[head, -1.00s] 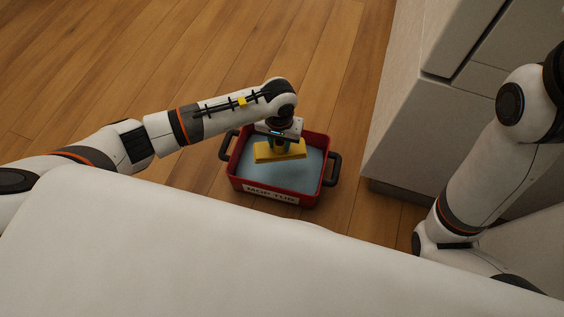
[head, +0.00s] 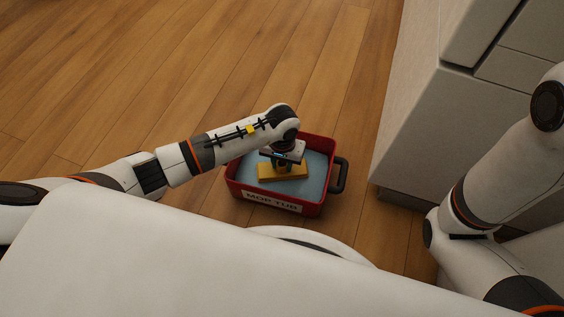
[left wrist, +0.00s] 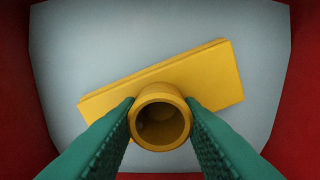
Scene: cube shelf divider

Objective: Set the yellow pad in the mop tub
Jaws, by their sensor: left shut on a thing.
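The yellow pad (head: 283,172) is a flat rectangular block with a hollow round yellow socket on top. It also shows in the left wrist view (left wrist: 205,72), lying slightly slanted over the pale blue inside of the tub. My left gripper (left wrist: 160,115) has its green fingers shut on the socket from both sides. The red mop tub (head: 264,197) stands on the floor with a white "MOP TUB" label on its front. The pad is within the tub's walls; I cannot tell whether it touches the blue surface. My right gripper is out of view.
A pale cabinet (head: 420,120) stands to the right of the tub. The wooden floor (head: 230,50) is bare behind the tub. A black handle (head: 341,175) sticks out on the tub's right side.

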